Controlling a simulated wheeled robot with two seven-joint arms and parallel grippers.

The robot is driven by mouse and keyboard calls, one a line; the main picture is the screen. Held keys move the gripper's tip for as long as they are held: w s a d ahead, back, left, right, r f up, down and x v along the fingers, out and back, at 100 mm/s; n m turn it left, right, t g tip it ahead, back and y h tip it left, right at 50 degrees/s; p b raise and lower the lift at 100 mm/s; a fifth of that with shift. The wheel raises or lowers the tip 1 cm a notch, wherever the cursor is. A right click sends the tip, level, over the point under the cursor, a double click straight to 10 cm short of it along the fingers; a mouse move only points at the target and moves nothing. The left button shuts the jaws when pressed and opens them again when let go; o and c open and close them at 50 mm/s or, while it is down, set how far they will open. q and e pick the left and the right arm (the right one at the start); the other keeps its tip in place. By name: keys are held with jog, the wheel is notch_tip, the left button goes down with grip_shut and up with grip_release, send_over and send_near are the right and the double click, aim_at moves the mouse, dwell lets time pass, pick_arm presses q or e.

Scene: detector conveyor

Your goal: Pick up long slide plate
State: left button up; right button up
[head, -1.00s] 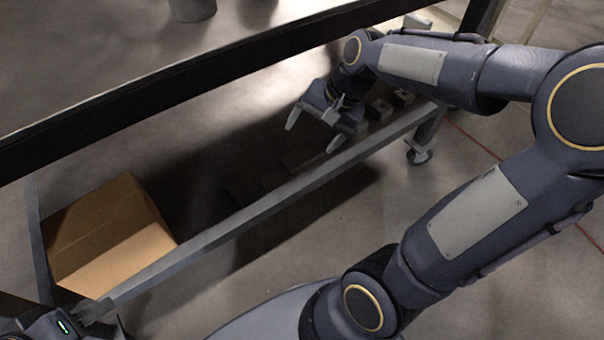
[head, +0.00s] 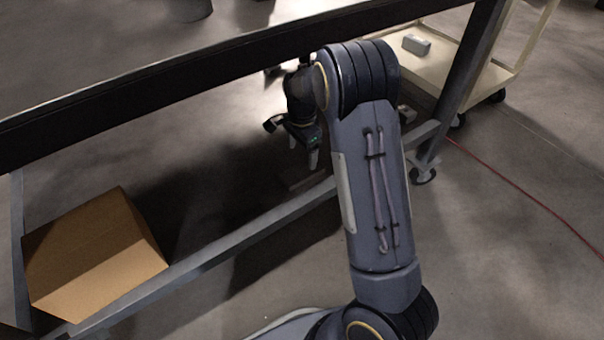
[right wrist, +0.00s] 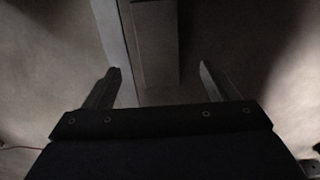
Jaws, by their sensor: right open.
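A long, narrow plate (right wrist: 157,45), apparently the long slide plate, runs away from my right gripper in the right wrist view, beside a lighter rail. Its near end lies between the two fingers in the picture, with a gap on each side. In the head view a dim flat piece (head: 308,182), likely the same plate, shows below the gripper in shadow, partly hidden by my arm. My right gripper (head: 303,156), also in the right wrist view (right wrist: 160,75), is open and empty, pointing down under the table. I cannot tell its height above the plate. My left gripper is not in view.
The table's dark edge (head: 225,80) passes above my right gripper. A grey lower rail (head: 235,240) runs in front of it. A cardboard box (head: 95,255) is at the left. A cream cart (head: 470,75) stands at the back right. Floor at the right is mostly clear.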

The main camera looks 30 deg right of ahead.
aim_at(302, 170)
notch_tip(302, 170, down, 7)
jog(key=b, duration=0.4)
jog(key=shift+s+f, duration=0.15)
jog(key=shift+f, duration=0.05)
jog(key=shift+r, duration=0.1)
jog(key=shift+c, duration=0.4)
grip_shut()
jog(key=shift+r, duration=0.1)
